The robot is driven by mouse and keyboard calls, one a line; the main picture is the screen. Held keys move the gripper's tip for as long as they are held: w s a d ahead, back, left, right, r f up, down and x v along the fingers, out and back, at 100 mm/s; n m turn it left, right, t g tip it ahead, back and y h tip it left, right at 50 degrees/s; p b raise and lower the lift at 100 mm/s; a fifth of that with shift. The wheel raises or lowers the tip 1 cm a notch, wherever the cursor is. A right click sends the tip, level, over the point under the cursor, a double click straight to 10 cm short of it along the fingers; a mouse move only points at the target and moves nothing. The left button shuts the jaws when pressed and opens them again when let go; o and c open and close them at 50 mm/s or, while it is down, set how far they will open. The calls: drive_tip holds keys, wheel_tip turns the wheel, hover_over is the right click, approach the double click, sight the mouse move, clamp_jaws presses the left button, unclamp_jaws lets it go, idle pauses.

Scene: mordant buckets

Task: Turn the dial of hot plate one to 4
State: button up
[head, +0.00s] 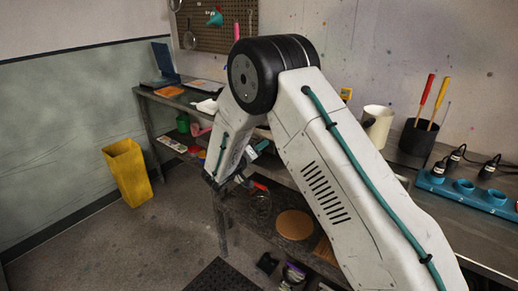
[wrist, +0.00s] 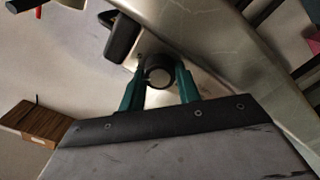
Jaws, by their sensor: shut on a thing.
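In the wrist view, my gripper (wrist: 160,70) has its two teal fingers on either side of a small round dark dial (wrist: 158,76). The fingers are shut on it, and its paler round end faces the camera. The dial sits close to a pale metallic surface (wrist: 200,68). No number or pointer mark on the dial can be read. In the head view, my arm covers much of the bench, and I cannot make out the dial or the hot plate's full outline there.
A black block-like object (wrist: 122,38) lies close beside the fingers in the wrist view. A yellow bin (head: 128,172) stands on the open floor at left.

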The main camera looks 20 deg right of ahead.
drive_tip(key=shift+f, duration=0.1)
drive_tip(key=o, duration=1)
drive_tip(key=shift+s+a, duration=0.1)
drive_tip(key=v, duration=0.7)
drive_tip(key=shift+s+a, duration=0.2)
drive_tip(key=shift+a, duration=0.05)
